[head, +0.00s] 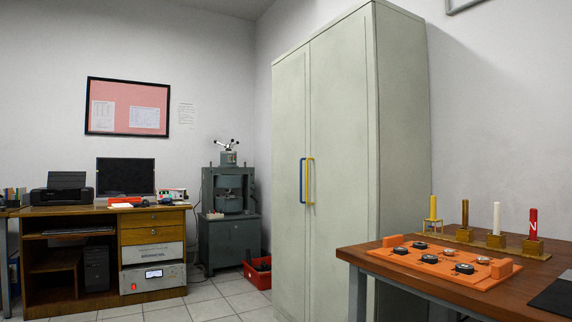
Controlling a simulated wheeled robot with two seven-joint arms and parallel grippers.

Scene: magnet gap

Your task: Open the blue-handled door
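A tall pale grey-green cabinet with two doors stands in the middle of the head view. The blue handle (302,181) is a vertical bar on the narrower-looking left door (290,110). A yellow handle (311,181) sits right beside it on the right door (340,130). Both doors look shut, flush with the cabinet front. Neither of my grippers shows in the head view.
A wooden table (367,251) at the right front holds an orange tray (430,273) with black discs and several coloured rods on stands. A desk (150,214), a grey machine (229,200) and a red crate (258,277) stand left. Tiled floor (215,300) before the cabinet's left is clear.

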